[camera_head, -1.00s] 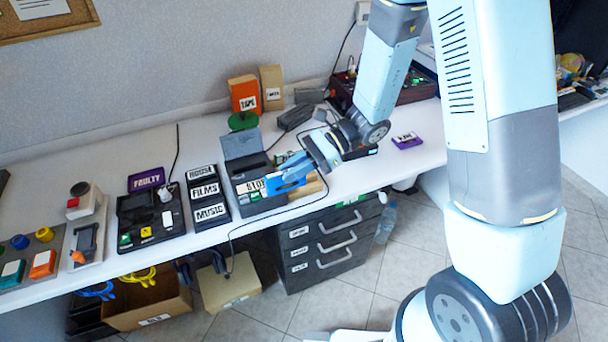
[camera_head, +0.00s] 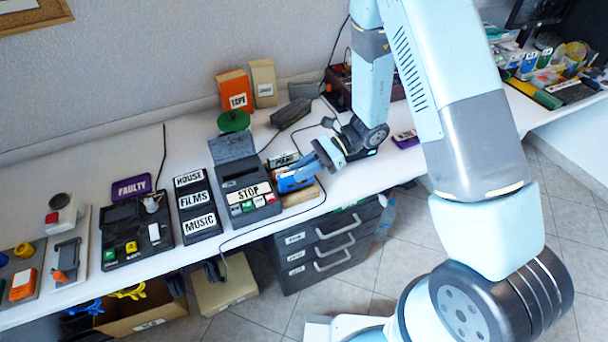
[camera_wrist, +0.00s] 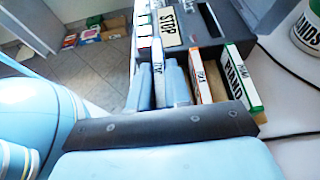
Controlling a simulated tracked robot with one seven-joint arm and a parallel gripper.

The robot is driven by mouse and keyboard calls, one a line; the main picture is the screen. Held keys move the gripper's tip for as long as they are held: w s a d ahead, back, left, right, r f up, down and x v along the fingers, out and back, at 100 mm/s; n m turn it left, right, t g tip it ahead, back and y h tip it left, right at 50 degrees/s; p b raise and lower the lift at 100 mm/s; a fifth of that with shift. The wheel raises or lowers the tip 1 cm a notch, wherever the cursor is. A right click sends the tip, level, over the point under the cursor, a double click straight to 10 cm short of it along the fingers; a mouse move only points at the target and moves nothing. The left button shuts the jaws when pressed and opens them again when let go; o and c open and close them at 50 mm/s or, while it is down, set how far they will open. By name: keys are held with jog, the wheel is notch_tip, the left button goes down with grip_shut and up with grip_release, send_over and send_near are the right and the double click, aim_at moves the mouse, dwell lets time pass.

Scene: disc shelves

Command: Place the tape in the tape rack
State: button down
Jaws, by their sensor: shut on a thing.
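My gripper (camera_head: 296,177) is shut on a blue tape (camera_head: 287,185) just right of the tape player. In the wrist view, the held tape (camera_wrist: 158,75) stands upright between the two fingers (camera_wrist: 160,88), its white label edge showing. The wooden tape rack (camera_head: 304,196) is at and below the gripper, close to the table's front edge. In the wrist view, an orange-edged tape (camera_wrist: 198,80) and a green-edged tape (camera_wrist: 243,82) stand upright beside the fingers. The fingers hide whether the held tape touches the rack floor.
The black tape player (camera_head: 248,190) with a STOP label and raised lid stands immediately left of the gripper. A black panel (camera_head: 197,205) labelled HOUSE, FILMS and MUSIC is farther left. An orange box (camera_head: 234,92) stands behind. A purple box (camera_head: 405,139) lies to the right.

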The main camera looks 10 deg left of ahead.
aim_at(302, 185)
jog(key=shift+f, duration=1.4)
jog(key=shift+f, duration=0.45)
jog(key=c, duration=1.1)
grip_release()
jog(key=shift+f, duration=0.1)
